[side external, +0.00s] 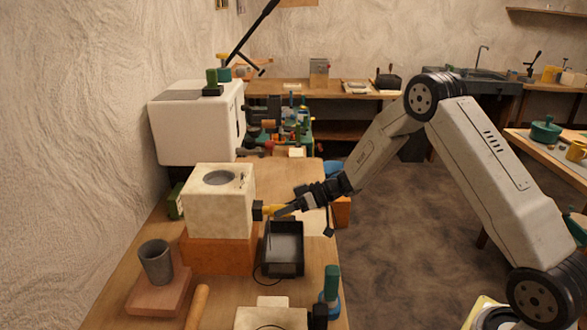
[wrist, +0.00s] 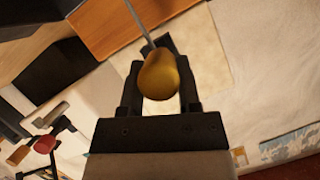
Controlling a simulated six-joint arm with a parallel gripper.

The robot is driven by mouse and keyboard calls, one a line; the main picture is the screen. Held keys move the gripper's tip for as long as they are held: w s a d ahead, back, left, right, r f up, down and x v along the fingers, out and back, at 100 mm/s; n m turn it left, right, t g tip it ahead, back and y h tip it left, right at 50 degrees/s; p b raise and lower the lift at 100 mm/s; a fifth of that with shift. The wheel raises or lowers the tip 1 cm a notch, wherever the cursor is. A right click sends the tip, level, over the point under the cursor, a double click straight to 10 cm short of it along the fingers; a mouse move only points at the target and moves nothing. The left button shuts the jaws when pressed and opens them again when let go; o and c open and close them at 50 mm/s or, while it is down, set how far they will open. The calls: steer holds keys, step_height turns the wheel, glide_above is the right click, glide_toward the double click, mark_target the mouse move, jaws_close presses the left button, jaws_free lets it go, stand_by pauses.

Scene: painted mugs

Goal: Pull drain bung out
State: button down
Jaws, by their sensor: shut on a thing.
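A pale block (side external: 222,212) with a round hole in its top stands on an orange-brown base (side external: 220,252). A small black piece (side external: 258,211) sits at the block's right side, low down; it may be the drain bung. My gripper (side external: 277,210) is just right of it, shut on a yellow handle (wrist: 159,75). In the wrist view, the handle lies between both fingers of my gripper (wrist: 160,85). A thin grey rod (wrist: 139,24) runs from the handle out past the top edge. Its far end is hidden, so I cannot tell what it joins.
An open black tray (side external: 285,266) stands below my gripper, beside the base. A grey cup (side external: 156,262) on a reddish board (side external: 160,294) stands front left. A teal-handled tool (side external: 331,285) stands front right. A large white box (side external: 190,128) stands behind.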

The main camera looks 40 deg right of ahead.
steer(key=shift+s+d, duration=0.1)
steer(key=shift+d, duration=0.05)
steer(key=s+d, duration=0.5)
steer(key=shift+s+d, duration=0.3)
steer(key=shift+s, duration=0.05)
stand_by(1.8)
